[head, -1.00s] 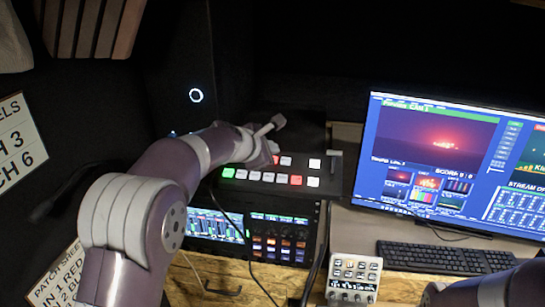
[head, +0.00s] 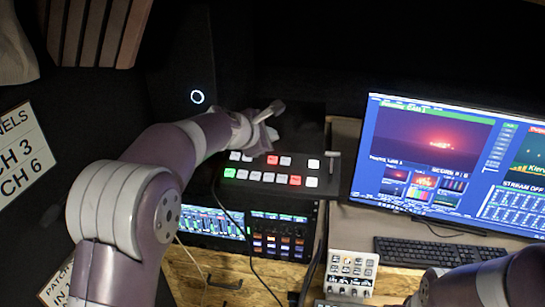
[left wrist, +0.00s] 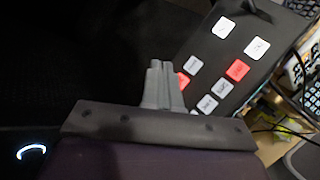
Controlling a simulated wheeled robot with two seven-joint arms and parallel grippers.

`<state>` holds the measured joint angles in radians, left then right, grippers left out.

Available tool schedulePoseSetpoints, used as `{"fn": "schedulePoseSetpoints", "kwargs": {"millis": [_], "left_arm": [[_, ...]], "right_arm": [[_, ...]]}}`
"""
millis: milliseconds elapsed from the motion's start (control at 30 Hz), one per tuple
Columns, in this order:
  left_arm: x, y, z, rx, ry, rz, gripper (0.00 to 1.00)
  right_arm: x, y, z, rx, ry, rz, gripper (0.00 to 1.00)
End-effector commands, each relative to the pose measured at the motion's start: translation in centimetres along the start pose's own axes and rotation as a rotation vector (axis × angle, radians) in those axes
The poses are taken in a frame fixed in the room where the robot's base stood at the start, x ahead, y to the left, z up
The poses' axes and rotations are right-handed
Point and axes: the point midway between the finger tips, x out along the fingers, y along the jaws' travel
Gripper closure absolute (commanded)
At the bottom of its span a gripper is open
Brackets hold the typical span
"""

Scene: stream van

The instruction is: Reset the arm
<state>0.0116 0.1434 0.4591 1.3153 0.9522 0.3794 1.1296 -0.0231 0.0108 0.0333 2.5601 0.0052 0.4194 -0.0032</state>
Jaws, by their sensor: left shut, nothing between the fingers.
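My left arm comes in from the left in the head view. Its gripper (head: 270,111) is shut and empty above the back edge of the black switcher panel (head: 275,178). The panel carries lit white, red and green buttons and a lever at its right end. In the left wrist view the grey fingertips (left wrist: 158,70) are together, with part of the button panel (left wrist: 210,65) just beyond to the right. My right arm shows at the bottom right of the head view; its fingers are not visible.
A monitor (head: 440,150) and keyboard (head: 445,254) stand on the desk at right. A small button box (head: 351,272) is at the front. A mixer unit with a screen (head: 212,222) and knobs sits below the panel. Black cables hang in front. Signs are at left.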

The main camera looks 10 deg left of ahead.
Motion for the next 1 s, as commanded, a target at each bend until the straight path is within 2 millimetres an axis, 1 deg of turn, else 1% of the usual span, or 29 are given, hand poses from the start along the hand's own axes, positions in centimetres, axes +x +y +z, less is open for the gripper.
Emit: {"fn": "schedulePoseSetpoints", "kwargs": {"millis": [300,367,433,467,500,567,600,667,700,800,900,1000], "left_arm": [[0.0,0.0,0.0,0.001,0.0,-0.001,1.0],[-0.1,-0.6,-0.3,0.032,0.01,-0.015,1.0],[-0.5,-3.0,-1.6,0.158,0.047,-0.077,1.0],[-0.8,-4.7,-2.4,0.246,0.067,-0.121,1.0],[-1.6,-7.2,-3.7,0.386,0.091,-0.194,1.0],[-3.3,-11.5,-5.9,0.625,0.11,-0.323,1.0],[-4.7,-14.4,-7.4,0.79,0.107,-0.418,1.0],[-7.3,-18.8,-9.6,1.037,0.075,-0.565,1.0],[-9.1,-21.5,-11.0,1.188,0.038,-0.659,1.0],[-13.3,-26.8,-13.7,1.495,-0.084,-0.851,1.0],[-16.4,-30.0,-15.4,1.684,-0.197,-0.971,1.0],[-17.7,-31.4,-16.1,1.768,-0.257,-1.022,1.0]], "right_arm": [[0.0,0.0,0.0,0.0,0.0,0.0,1.0],[0.0,0.0,0.0,0.0,0.0,0.0,1.0],[0.0,0.0,0.0,0.0,0.0,0.0,1.0],[0.0,0.0,0.0,0.0,0.0,0.0,1.0],[0.0,0.0,0.0,0.0,0.0,0.0,1.0],[0.0,0.0,0.0,0.0,0.0,0.0,1.0],[0.0,0.0,0.0,0.0,0.0,0.0,1.0],[0.0,0.0,0.0,0.0,0.0,0.0,1.0],[0.0,0.0,0.0,0.0,0.0,0.0,1.0],[0.0,0.0,0.0,0.0,0.0,0.0,1.0],[0.0,0.0,0.0,0.0,0.0,0.0,1.0],[0.0,0.0,0.0,0.0,0.0,0.0,1.0]]}}
